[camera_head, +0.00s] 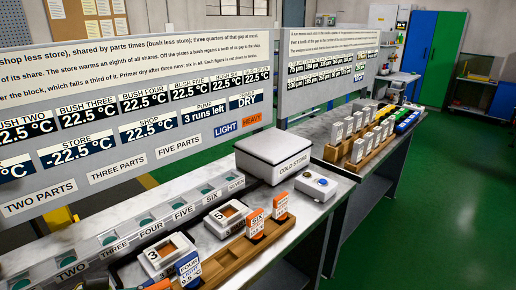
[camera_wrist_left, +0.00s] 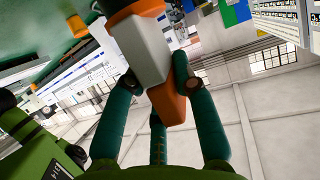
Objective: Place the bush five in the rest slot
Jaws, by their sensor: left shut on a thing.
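My left gripper (camera_wrist_left: 157,75) is shut on a white and grey bush (camera_wrist_left: 140,45) with orange ends; no number shows on it. This gripper is not clear in the head view. A wooden rack (camera_head: 225,262) holds orange-topped bush six (camera_head: 256,225) and another orange-topped bush (camera_head: 280,206) at its far end. Blue-topped bush four (camera_head: 188,268) stands near its front left end. The rack between bush four and bush six shows bare wood. I cannot tell which place is the rest slot. My right gripper is not in view.
A box marked 5 (camera_head: 228,217) and a box marked 3 (camera_head: 163,254) stand behind the rack. The cold store (camera_head: 275,155) and a small button box (camera_head: 315,184) are to the right. Sign boards rise behind the bench.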

